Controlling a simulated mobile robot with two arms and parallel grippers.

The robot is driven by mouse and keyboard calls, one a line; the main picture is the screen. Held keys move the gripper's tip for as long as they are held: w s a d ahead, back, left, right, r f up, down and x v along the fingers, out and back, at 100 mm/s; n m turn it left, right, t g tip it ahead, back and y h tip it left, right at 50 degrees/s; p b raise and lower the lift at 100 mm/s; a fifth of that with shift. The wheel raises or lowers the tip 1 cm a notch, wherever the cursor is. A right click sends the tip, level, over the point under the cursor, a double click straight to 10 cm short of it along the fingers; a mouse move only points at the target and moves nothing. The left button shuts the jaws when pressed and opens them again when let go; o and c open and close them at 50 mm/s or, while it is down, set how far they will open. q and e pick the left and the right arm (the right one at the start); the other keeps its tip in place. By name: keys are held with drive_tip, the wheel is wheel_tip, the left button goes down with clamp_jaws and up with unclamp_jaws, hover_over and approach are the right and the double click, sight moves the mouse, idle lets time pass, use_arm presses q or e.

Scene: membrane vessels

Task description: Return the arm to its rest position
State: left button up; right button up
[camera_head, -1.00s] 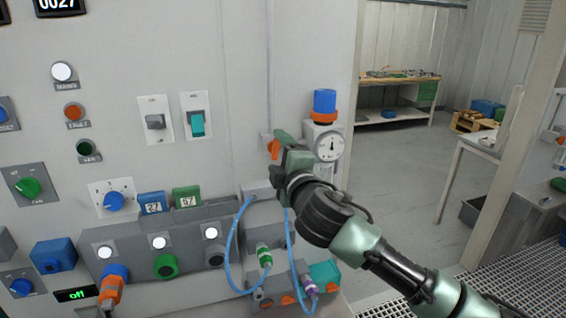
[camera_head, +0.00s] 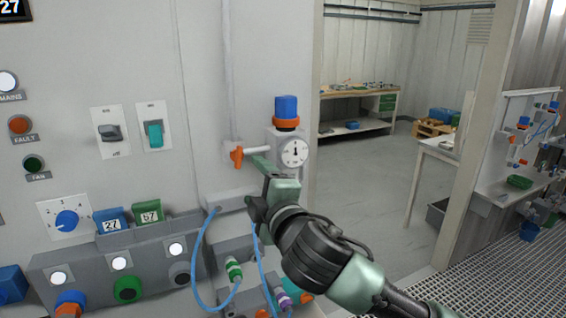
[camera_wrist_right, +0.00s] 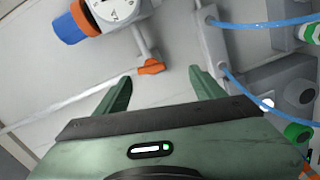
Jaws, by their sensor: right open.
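My right arm comes in from the lower right of the head view. Its gripper (camera_head: 262,168) is in front of the wall panel, just below the gauge and the orange valve handle (camera_head: 237,158). In the right wrist view the two green fingers (camera_wrist_right: 160,92) stand wide apart with nothing between them. The orange handle (camera_wrist_right: 151,67) shows beyond the fingertips, apart from them. My left gripper is not in view.
A dial gauge (camera_head: 294,152) with a blue-topped regulator (camera_head: 287,107) stands on the panel's right side. Blue hoses (camera_head: 199,262) loop below the gripper. Open floor (camera_head: 370,190) lies to the right, with a workbench (camera_head: 360,92) behind.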

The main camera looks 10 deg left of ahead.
drive_tip(key=s+d+f+m+g+h, duration=0.2)
drive_tip(key=s+d+f+m, duration=0.15)
drive_tip(key=d+f, duration=0.4)
drive_tip(key=s+d+f+m+g+h, duration=0.1)
drive_tip(key=s+d+f+m+h, duration=0.25)
drive_tip(key=f, duration=0.65)
drive_tip(key=s+d+f+m+g, duration=0.2)
drive_tip(key=s+d+f+m, duration=0.1)
drive_tip(key=d+f+m, duration=0.4)
drive_tip(key=s+d+f+m+g+h, duration=0.1)
drive_tip(key=s+d+f+m+g, duration=0.1)
drive_tip(key=s+d+f, duration=0.5)
drive_tip(key=s+d+f+m+g+h, duration=0.2)
drive_tip(key=s+d+f, duration=0.2)
drive_tip(key=s, duration=0.5)
drive_tip(key=s+d+f+m+g+h, duration=0.1)
drive_tip(key=s+d+f+m+g, duration=0.1)
drive_tip(key=s+d+f, duration=0.5)
wheel_tip(320, 180, down, 26)
drive_tip(key=s+a+g+b, duration=0.2)
drive_tip(key=b, duration=0.1)
drive_tip(key=s+d+f+b, duration=0.1)
drive_tip(key=s+f, duration=0.7)
drive_tip(key=f, duration=0.2)
drive_tip(key=s+d+f+b, duration=0.2)
drive_tip(key=s+f, duration=0.7)
drive_tip(key=f, duration=0.1)
drive_tip(key=shift+d+f+g, duration=0.25)
drive_tip(key=shift+f+g, duration=0.1)
drive_tip(key=shift+g, duration=0.05)
